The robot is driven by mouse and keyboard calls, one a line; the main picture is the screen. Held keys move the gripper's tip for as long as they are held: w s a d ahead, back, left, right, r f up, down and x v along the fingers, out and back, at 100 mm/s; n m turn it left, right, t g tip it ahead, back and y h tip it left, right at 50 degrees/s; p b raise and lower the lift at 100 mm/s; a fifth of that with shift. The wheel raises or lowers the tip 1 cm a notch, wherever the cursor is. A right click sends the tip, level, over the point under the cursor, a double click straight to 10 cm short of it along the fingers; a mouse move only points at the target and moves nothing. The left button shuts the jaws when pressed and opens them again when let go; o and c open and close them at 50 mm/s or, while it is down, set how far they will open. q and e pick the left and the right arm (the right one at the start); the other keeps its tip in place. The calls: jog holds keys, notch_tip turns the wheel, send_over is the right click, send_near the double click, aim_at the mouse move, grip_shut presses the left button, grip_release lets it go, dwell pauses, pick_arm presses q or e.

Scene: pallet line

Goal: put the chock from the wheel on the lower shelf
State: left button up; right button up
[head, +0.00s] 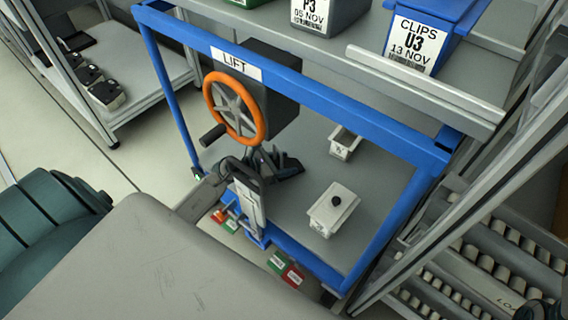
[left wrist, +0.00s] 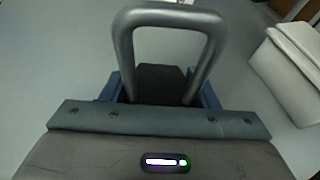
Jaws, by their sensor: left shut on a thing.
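My left gripper (head: 254,232) reaches over the near edge of the blue-framed lift. In the left wrist view its fingers (left wrist: 160,92) are shut on a dark block, which I take for the chock (left wrist: 160,78). A grey metal loop (left wrist: 168,18) stands over it; whether the loop is part of the chock cannot be told. The chock cannot be made out clearly in the head view. The orange handwheel (head: 234,108) stands behind the gripper, on the lift. My right gripper is not in view.
Labelled bins (head: 428,35) stand above. A rack (head: 490,255) is at right. Floor (head: 130,165) is clear at left.

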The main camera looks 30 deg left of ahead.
pick_arm(q)
jog(key=shift+f, duration=0.15)
jog(key=o, duration=1.1)
jog(key=shift+r, duration=0.25)
jog(key=p+v, duration=0.2)
jog(key=v, duration=1)
